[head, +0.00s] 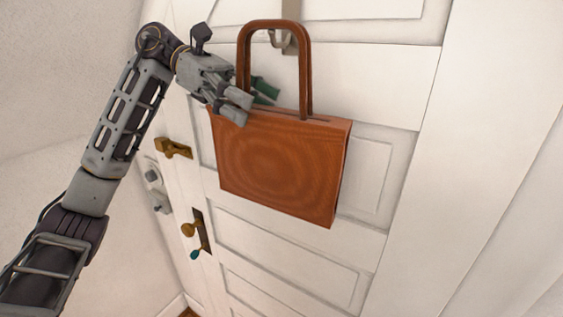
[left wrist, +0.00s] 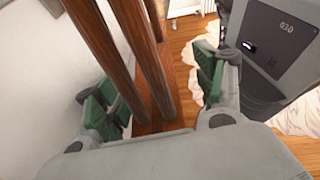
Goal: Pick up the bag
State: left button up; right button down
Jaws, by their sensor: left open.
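The brown bag (head: 278,165) hangs by its tall looped handle (head: 275,24) from a metal hook (head: 291,42) on a white door. My left gripper (head: 252,102) is open at the base of the handle, just above the bag's top edge. In the left wrist view the handle straps (left wrist: 113,48) run between the two spread green-padded fingers (left wrist: 158,98), and part of the bag's top (left wrist: 160,127) shows below them. The fingers are not closed on the straps. I cannot tell whether they touch. My right gripper is not in view.
The white panelled door (head: 395,90) stands close behind the bag. A plain wall lies to the left.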

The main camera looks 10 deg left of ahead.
aim_at(277, 113)
pick_arm(q)
jog(key=shift+p+x, duration=0.3)
jog(key=shift+x, duration=1.4)
jog(key=shift+r, duration=0.1)
jog(key=shift+w, duration=0.1)
jog(key=shift+c, duration=0.3)
grip_shut()
jog(key=shift+r, duration=0.1)
